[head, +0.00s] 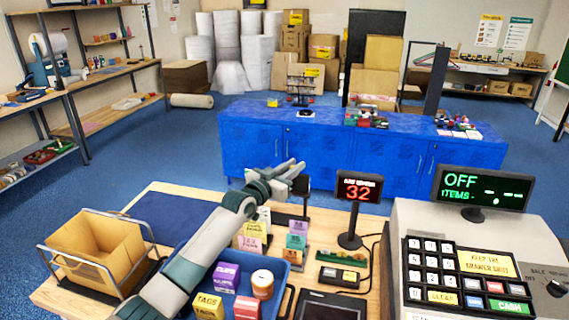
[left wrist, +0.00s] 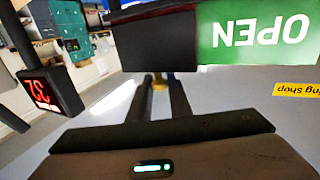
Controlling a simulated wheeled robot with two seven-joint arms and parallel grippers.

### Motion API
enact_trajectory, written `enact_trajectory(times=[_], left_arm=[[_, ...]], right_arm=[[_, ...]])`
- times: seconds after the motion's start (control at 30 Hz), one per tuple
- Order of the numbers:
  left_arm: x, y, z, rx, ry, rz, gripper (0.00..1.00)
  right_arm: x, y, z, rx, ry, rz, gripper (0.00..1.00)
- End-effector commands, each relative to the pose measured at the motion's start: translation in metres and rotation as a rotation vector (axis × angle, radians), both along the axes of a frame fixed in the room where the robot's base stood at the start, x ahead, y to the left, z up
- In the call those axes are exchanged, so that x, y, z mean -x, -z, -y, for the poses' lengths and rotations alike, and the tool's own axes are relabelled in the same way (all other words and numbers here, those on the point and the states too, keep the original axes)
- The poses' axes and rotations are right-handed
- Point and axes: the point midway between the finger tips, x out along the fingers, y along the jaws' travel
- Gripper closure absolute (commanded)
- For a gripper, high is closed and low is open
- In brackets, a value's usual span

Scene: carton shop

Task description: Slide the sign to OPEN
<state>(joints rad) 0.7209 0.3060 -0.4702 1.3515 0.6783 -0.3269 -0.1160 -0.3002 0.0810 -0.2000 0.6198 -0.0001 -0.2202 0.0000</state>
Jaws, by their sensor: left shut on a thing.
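The sign's green panel with the word OPEN (left wrist: 260,38) shows upside down at the upper right of the left wrist view. A dark slider (left wrist: 155,45) sits beside it and hides what is behind it. A small brass-coloured knob (left wrist: 160,82) shows just below the slider, between my fingers. My left gripper (left wrist: 158,90) is shut on this knob. In the head view my left gripper (head: 292,172) is at the dark sign (head: 301,186) above the counter and partly hides it; the lettering cannot be read there. My right gripper is not in view.
A red number display (head: 359,190) stands close to the right of the sign. A blue tray (head: 283,300) of small boxes lies below my left arm. A cash register (head: 470,250) fills the right, and a wire rack with a carton (head: 95,245) stands at the left.

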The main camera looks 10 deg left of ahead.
Motion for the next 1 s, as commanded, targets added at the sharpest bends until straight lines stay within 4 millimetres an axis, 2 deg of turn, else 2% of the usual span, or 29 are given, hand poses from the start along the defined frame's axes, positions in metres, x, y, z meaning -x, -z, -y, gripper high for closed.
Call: enact_trajectory(times=[0.17,0.2,0.27,0.73,1.0], left_arm=[[0.001,0.001,0.003,0.002,0.004,0.0,1.0],[0.001,0.001,0.003,0.002,0.005,0.0,0.8],[0.001,0.001,0.003,0.002,0.005,0.0,0.66],[0.004,0.0,-0.001,0.001,0.002,0.0,0.65],[0.026,-0.003,-0.01,-0.002,0.003,-0.001,0.65]], right_arm=[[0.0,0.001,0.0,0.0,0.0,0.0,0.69],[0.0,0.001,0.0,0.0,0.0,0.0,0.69],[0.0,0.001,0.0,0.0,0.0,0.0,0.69],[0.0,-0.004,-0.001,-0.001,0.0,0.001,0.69],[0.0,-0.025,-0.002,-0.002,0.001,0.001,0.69]])
